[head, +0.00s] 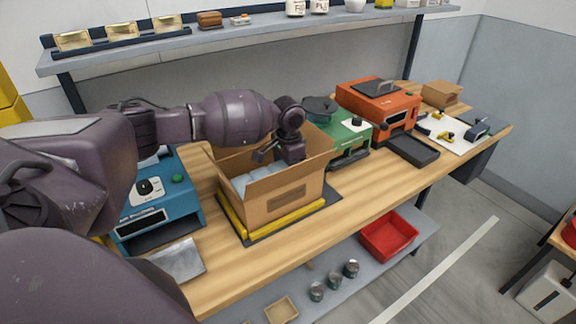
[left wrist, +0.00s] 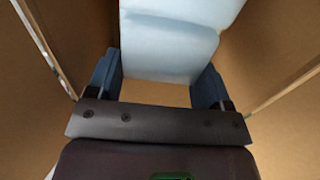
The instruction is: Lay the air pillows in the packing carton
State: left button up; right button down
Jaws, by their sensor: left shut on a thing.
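The open packing carton (head: 285,203) stands on a yellow-edged dark base on the wooden bench, flaps up. Pale blue air pillows (head: 241,185) lie inside it at the left. My left gripper (head: 264,157) reaches down into the carton. In the left wrist view my left gripper (left wrist: 158,75) has its two blue fingers on either side of a pale air pillow (left wrist: 165,50), shut on it, between brown carton walls (left wrist: 280,50). The head view does not clearly separate the held pillow from the others. My right gripper is not in view.
A blue machine (head: 160,195) stands left of the carton, with a grey tray (head: 178,261) before it. A green machine (head: 345,138) and an orange machine (head: 380,100) stand to the right. A shelf (head: 250,38) runs behind. A red bin (head: 388,236) sits below the bench.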

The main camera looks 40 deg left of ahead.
pick_arm(q)
jog(key=shift+f, duration=0.4)
jog(key=o, duration=1)
jog(key=shift+r, duration=0.55)
notch_tip(320, 180, up, 12)
jog(key=shift+f, duration=0.1)
